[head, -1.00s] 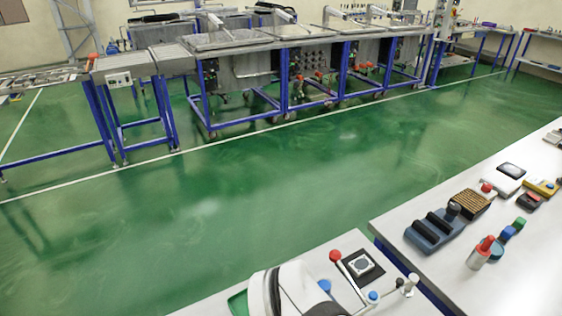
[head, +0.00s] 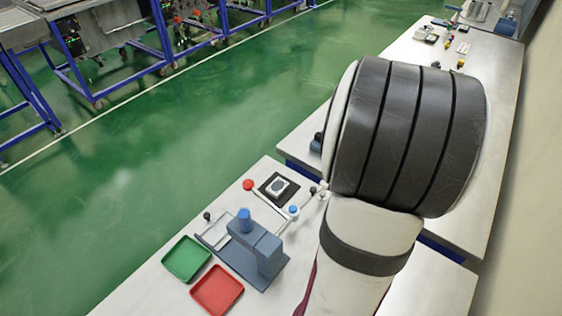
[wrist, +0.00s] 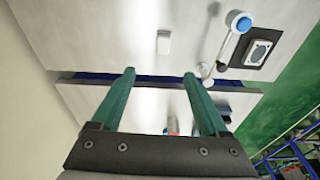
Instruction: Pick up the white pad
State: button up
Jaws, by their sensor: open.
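A small white block, which looks like the white pad (wrist: 163,43), lies on the pale table top in the wrist view, beyond my fingertips. My gripper (wrist: 159,74) is open, with its two green fingers apart and nothing between them. The pad lies roughly in line with the gap between the fingers and is not touched. In the head view my arm covers much of the right side, and I cannot make out the pad or the gripper there.
A lever with a blue cap (wrist: 240,23) stands right of the pad, beside a black plate (head: 266,194) with a white-framed square. A blue-grey fixture (head: 257,249), a green tray (head: 186,259) and a red tray (head: 216,290) stand nearer. A gap separates the two tables.

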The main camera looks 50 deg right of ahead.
jog(key=f, duration=0.5)
jog(key=d+f, duration=0.1)
jog(key=f, duration=0.4)
jog(key=d+f, duration=0.1)
jog(key=f, duration=0.4)
jog(key=shift+w+f, duration=0.25)
jog(key=shift+w, duration=0.05)
jog(key=shift+r, duration=0.1)
grip_shut()
